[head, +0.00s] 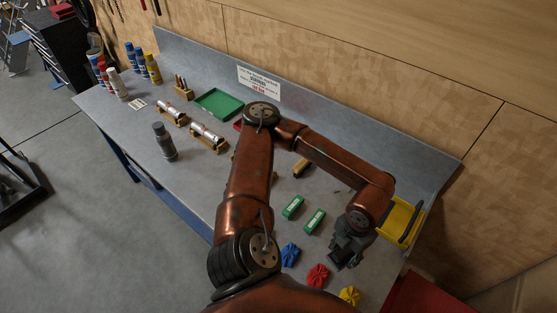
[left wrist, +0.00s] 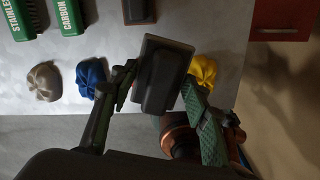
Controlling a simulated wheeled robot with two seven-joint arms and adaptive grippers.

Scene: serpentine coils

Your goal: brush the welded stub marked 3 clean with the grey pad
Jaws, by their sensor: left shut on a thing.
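My left gripper (head: 343,257) hangs over the bench's right end. In the left wrist view its two fingers (left wrist: 160,92) are shut on a dark grey block-shaped pad (left wrist: 178,58) with a raised grip, which lies between them. In the head view two metal stubs, the farther one (head: 172,112) and the nearer one (head: 208,136), lie in wooden cradles, well left of the gripper. Part of another wooden piece shows beside my arm, which hides most of it. I cannot read a 3 on any stub. My right gripper is not in view.
Two green boxes (head: 315,220) and blue, red and yellow cloths (head: 317,275) lie near the gripper; a grey cloth (left wrist: 43,82) shows in the wrist view. A yellow bin (head: 398,218) is at right. A dark cylinder (head: 165,142) stands near the stubs. A green tray (head: 219,103) lies behind.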

